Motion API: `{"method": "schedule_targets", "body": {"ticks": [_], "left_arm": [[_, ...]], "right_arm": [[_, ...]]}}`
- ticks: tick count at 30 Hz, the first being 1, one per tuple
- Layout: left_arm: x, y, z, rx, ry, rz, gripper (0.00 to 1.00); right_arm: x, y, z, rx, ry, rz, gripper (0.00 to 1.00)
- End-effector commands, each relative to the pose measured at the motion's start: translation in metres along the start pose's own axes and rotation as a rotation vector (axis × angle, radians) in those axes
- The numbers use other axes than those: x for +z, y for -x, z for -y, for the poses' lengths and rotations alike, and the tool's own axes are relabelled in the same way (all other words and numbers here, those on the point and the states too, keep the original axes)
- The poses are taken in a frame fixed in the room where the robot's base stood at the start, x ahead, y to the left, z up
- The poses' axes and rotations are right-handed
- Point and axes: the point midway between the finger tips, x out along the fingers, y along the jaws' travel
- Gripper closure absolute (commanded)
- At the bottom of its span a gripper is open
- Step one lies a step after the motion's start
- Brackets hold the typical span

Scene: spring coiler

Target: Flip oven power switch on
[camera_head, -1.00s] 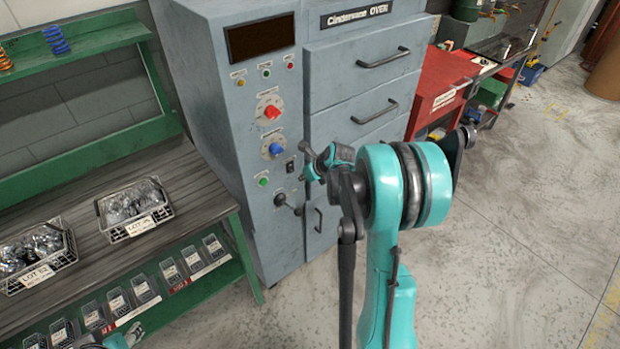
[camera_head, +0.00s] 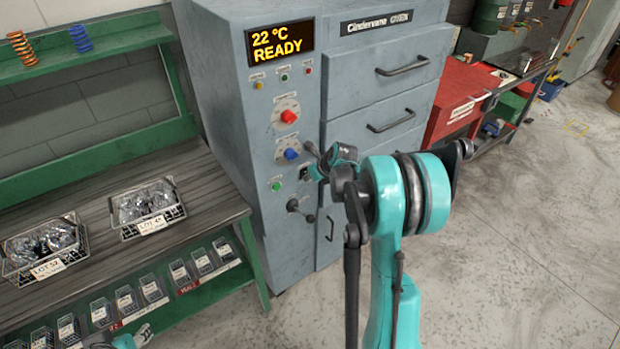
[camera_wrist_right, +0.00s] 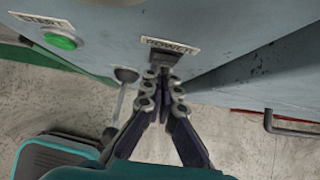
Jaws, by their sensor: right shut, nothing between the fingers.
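The grey oven cabinet (camera_head: 232,110) has a lit display (camera_head: 280,47) reading 22 °C READY. Its dark power switch (camera_wrist_right: 162,62) sits under the POWER label (camera_wrist_right: 170,46) in the right wrist view; in the head view the switch (camera_head: 304,173) is beside my gripper. My right gripper (camera_wrist_right: 163,78) is shut and empty, its fingertips at the lower edge of the switch; I cannot tell whether they touch it. In the head view the right gripper (camera_head: 312,164) is partly hidden by its own wrist. Only a sliver of my left gripper (camera_head: 118,341) shows at the bottom edge.
A green START button (camera_wrist_right: 60,40) and a dark lever (camera_wrist_right: 126,75) are left of the switch. Red (camera_head: 288,116) and blue (camera_head: 290,154) knobs are above. A drawer handle (camera_head: 403,66) sticks out on the right. A workbench with wire baskets (camera_head: 150,210) stands left.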

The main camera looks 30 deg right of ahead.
Motion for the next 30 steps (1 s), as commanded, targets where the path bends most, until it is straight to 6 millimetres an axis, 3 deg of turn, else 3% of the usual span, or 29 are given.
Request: {"method": "schedule_targets", "body": {"ticks": [15,30], "left_arm": [[-0.007,0.01,0.0,0.0,0.0,0.0,0.6],[-0.007,0.01,0.0,0.0,0.0,0.0,0.6]], "right_arm": [[0.012,0.013,0.0,0.0,0.0,0.004,1.0],[0.004,0.022,0.006,0.002,0.0,0.003,1.0]]}}
